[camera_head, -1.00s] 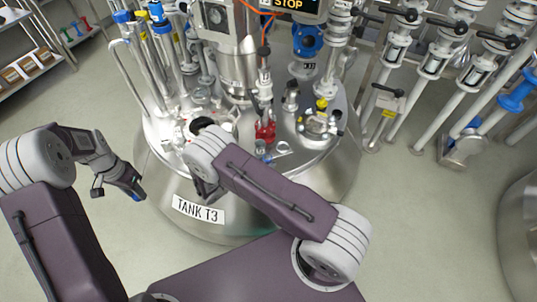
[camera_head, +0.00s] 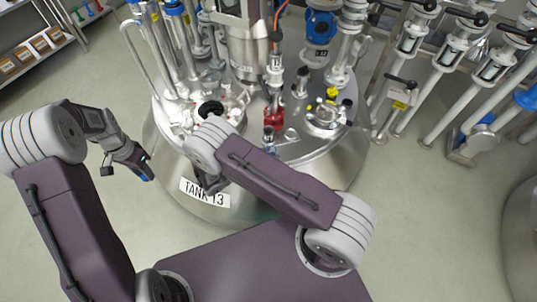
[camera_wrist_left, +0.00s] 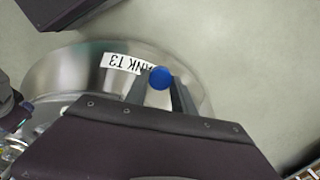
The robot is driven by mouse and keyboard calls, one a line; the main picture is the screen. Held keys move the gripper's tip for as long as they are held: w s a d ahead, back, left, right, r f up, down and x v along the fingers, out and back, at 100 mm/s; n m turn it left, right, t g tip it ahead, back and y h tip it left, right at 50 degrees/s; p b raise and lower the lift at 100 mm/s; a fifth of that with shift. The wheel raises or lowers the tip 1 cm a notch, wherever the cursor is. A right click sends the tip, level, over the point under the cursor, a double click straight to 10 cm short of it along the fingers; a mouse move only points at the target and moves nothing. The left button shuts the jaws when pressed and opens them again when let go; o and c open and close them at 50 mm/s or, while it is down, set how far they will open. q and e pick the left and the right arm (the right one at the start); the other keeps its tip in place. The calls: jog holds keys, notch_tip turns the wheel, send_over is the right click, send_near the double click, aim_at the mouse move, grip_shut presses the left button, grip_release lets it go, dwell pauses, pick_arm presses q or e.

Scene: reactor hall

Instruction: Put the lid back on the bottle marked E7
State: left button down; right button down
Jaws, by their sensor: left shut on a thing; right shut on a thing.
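My left gripper (camera_head: 147,172) is in the air at the left side of the tank marked TANK T3 (camera_head: 235,212). It is shut on a round blue lid (camera_wrist_left: 161,77), seen between its fingers in the left wrist view. My right arm reaches over the tank's front. Its gripper is partly hidden behind its own arm; a part with a blue tip shows at the left edge of the left wrist view (camera_wrist_left: 20,122). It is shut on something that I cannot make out. I cannot read an E7 mark anywhere, and cannot pick out the bottle.
The tank top holds pipes, a red fitting (camera_head: 273,117), a black round port (camera_head: 210,108) and a sight-glass flange (camera_head: 325,115). Pipes with black-handled valves (camera_head: 401,83) stand at the right. A shelf with boxes (camera_head: 30,52) is at the upper left. Floor left of the tank is clear.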

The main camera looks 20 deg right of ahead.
dwell(0.3)
jog(key=c, duration=1.7)
grip_release()
grip_shut()
